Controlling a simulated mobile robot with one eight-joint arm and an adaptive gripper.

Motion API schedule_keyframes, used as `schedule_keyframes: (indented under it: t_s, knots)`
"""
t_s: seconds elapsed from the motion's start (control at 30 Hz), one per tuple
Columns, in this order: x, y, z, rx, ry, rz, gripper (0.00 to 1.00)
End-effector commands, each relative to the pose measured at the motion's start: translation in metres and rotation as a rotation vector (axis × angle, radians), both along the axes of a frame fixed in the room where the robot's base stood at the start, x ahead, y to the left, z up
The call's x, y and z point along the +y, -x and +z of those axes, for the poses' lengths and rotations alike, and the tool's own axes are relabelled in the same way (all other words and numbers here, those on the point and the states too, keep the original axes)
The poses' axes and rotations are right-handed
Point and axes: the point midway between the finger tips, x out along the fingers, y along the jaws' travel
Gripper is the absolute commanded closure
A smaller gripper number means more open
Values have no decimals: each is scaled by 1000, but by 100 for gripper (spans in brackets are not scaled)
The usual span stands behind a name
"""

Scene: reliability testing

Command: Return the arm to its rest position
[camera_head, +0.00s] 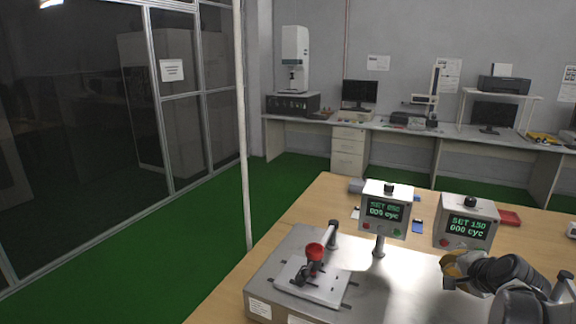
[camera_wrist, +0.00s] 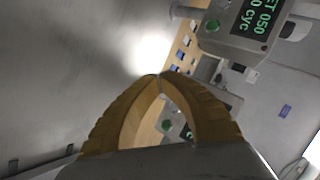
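My gripper (camera_head: 452,268) is at the right of the head view, above the metal plate and in front of the right display box. In the wrist view its two yellow fingers (camera_wrist: 160,76) meet at the tips, with nothing held between them. My dark arm reaches in from the lower right corner; most of it is out of frame.
A metal test rig (camera_head: 290,262) with a red cup-shaped part (camera_head: 315,251) stands on the wooden table (camera_head: 222,302). Two display boxes stand behind: SET 050 (camera_head: 386,209), also in the wrist view (camera_wrist: 232,38), and SET 150 (camera_head: 467,222). Green floor (camera_head: 150,265) lies clear left.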

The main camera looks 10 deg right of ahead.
Motion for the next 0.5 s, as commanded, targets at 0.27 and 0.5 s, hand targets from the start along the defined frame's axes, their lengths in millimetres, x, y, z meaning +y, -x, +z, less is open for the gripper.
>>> schedule_keyframes:
  t_s: [0.27, 0.5]
  knots:
    - [169, 52, 39, 195, 322, 460, 100]
    - [258, 136, 41, 314, 626, 832, 100]
